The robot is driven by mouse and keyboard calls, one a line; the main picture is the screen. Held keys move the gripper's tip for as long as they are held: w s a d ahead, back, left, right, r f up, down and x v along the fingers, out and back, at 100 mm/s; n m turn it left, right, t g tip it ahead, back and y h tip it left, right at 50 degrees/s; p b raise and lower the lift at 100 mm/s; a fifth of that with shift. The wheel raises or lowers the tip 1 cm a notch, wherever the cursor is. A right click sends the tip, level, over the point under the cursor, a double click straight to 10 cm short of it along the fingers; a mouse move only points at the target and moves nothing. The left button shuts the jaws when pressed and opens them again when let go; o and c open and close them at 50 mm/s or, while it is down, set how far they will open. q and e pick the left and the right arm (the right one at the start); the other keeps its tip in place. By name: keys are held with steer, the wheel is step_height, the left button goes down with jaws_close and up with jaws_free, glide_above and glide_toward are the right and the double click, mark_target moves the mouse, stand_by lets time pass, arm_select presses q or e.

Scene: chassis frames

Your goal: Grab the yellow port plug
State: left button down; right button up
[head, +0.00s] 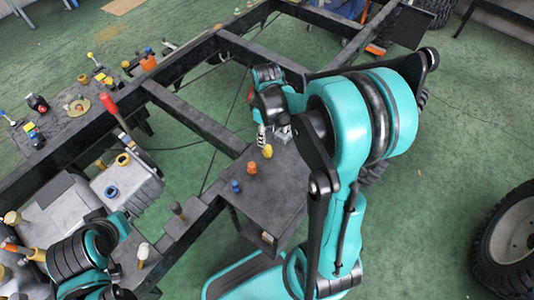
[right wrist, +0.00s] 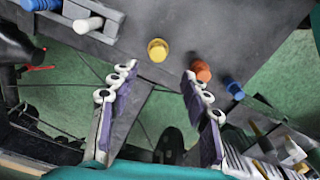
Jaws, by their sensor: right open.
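The yellow port plug (head: 267,151) stands on the dark plate at the middle of the head view, just below my right gripper (head: 262,137). In the right wrist view the yellow plug (right wrist: 157,50) sits just beyond the fingertips, between their lines. My right gripper (right wrist: 158,73) is open, its two fingers apart with nothing between them. The plug is apart from both fingers. My left arm shows at the lower left of the head view, but I cannot make out its gripper.
An orange plug (head: 253,168) and a blue plug (head: 236,186) stand in a row beside the yellow one. The orange plug (right wrist: 201,71) is close to the right-hand fingertip. Dark chassis rails (head: 195,120) cross the scene. A tyre (head: 508,240) lies at right.

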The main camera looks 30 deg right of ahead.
mark_target(268, 147)
steer(key=f, duration=0.1)
steer(key=f+b, duration=0.1)
steer(key=f, duration=0.1)
steer(key=shift+w+d, duration=0.1)
steer(key=shift+d, duration=0.25)
steer(key=shift+a+f, duration=0.1)
steer(key=shift+f, duration=0.25)
step_height(268, 147, down, 5)
steer(key=b, duration=0.3)
steer(key=shift+r, duration=0.15)
jaws_close()
